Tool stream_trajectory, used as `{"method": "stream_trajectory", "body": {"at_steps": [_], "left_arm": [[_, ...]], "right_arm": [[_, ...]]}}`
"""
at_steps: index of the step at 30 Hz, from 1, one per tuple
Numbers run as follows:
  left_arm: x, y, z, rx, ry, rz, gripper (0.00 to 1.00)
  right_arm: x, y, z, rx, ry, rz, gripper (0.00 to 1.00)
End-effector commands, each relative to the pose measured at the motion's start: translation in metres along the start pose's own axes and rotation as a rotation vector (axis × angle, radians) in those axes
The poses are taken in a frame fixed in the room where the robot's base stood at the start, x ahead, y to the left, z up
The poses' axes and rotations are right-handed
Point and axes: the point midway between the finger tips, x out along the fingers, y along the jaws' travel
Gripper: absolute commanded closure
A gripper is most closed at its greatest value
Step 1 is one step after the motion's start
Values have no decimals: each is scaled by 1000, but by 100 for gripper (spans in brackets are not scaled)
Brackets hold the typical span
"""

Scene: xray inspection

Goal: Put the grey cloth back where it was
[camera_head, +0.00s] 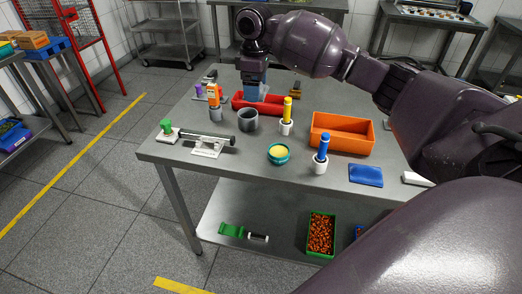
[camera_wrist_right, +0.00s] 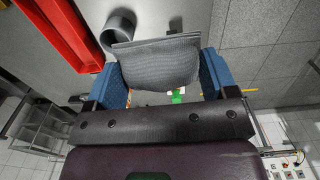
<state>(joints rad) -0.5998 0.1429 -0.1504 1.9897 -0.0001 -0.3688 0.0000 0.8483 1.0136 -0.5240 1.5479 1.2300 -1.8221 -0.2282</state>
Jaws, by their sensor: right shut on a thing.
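The grey cloth (camera_wrist_right: 160,62) is pinched between the blue fingers of my right gripper (camera_wrist_right: 162,80) in the right wrist view. It sags between them, and its lower part is hidden by the gripper body. In the head view my right gripper (camera_head: 256,90) reaches down at the back of the table, at the red tray (camera_head: 272,108). The cloth is hard to make out there. In the wrist view the red tray (camera_wrist_right: 72,35) and a grey cup (camera_wrist_right: 118,24) lie beside the cloth. My left gripper is not in view.
On the table (camera_head: 235,170) stand a grey cup (camera_head: 247,121), an orange bin (camera_head: 343,134), yellow- and blue-topped items in white holders, a small teal bowl (camera_head: 278,154) and a blue cloth (camera_head: 366,176). A black roller on a stand (camera_head: 208,142) sits front left. Bare tabletop shows at the front.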

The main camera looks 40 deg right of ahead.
Motion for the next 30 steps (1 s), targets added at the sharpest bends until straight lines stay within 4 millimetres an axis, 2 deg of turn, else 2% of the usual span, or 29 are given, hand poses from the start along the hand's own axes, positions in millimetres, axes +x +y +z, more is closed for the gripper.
{"method": "stream_trajectory", "body": {"at_steps": [5,13,21,25,30], "left_arm": [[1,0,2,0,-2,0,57],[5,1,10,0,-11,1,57],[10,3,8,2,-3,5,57],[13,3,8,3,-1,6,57],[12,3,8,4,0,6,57]], "right_arm": [[11,-1,4,28,-1,-1,47],[68,-2,4,31,-4,-3,47],[124,-2,4,30,-3,-2,47],[139,-2,4,29,-2,-1,47],[146,-2,3,29,0,1,47]]}}
